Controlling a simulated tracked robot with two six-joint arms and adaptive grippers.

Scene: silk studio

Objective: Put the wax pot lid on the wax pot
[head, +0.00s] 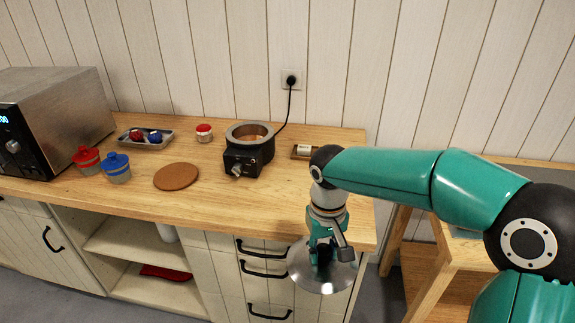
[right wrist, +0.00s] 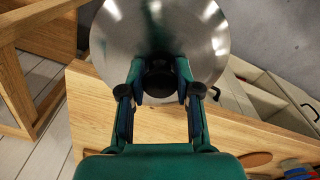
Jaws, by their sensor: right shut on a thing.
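The wax pot (head: 248,150) stands on the wooden counter, black with a copper-coloured inside, open at the top, a knob on its front and a cord to the wall socket. The wax pot lid (head: 318,279) is a round shiny metal disc with a dark knob. My right gripper (head: 322,258) is shut on the lid's knob and holds it off the counter's front edge, to the right of and nearer than the pot. In the right wrist view the fingers grip the knob (right wrist: 160,78) at the lid's middle (right wrist: 160,25). My left gripper is not in view.
On the counter (head: 215,204) are a brown round mat (head: 177,176), red (head: 87,160) and blue (head: 116,168) lidded jars, a tray (head: 126,139), a small red-topped jar (head: 204,133) and a small wooden tray (head: 293,154). A metal oven (head: 55,115) stands left. A wooden stand (head: 440,278) is at right.

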